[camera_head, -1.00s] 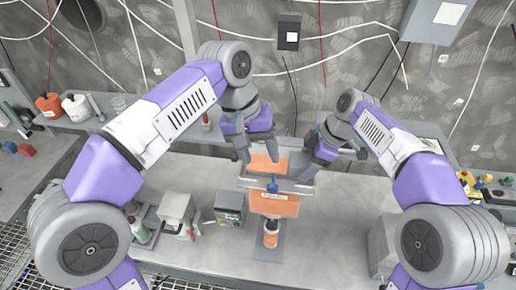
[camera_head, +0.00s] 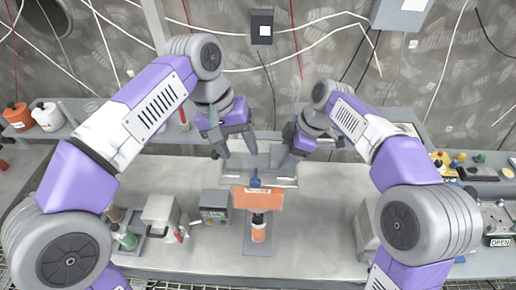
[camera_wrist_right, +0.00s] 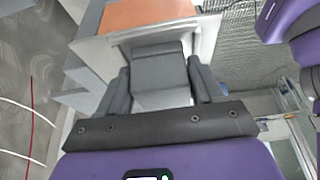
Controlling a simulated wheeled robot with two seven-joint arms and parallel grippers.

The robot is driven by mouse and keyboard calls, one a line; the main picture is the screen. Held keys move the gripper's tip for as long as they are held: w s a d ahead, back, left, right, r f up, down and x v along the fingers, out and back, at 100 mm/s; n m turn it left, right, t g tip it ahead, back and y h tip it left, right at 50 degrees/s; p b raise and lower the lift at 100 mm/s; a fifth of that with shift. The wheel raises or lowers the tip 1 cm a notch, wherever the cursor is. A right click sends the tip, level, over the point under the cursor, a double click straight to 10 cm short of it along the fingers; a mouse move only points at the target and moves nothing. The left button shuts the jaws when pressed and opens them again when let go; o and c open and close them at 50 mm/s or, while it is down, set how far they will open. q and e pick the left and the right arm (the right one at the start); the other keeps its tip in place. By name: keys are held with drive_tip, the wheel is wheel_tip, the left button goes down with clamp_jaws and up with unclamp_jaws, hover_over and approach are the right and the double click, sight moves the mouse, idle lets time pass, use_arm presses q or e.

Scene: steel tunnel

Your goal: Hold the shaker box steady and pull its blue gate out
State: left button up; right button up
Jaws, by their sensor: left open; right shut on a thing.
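The shaker box (camera_head: 258,198) has an orange labelled front and a grey top frame, standing above the middle of the bench. Its small blue gate (camera_head: 255,178) shows at the front centre. My left gripper (camera_head: 236,147) is open and empty, above and behind the box's left part, apart from the blue gate. My right gripper (camera_head: 291,158) is at the box's right side. In the right wrist view its fingers (camera_wrist_right: 160,88) are shut on a grey block-shaped grip on the box's side, beside an orange surface. The box's far side is partly hidden by my grippers.
An orange-banded bottle (camera_head: 258,228) stands below the box on a grey plate. Bare bench (camera_head: 325,215) lies to the right of the box.

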drive_tip(key=o, duration=1.2)
drive_tip(key=shift+o, duration=0.2)
drive_tip(key=v, duration=1.2)
drive_tip(key=shift+d+f, duration=0.1)
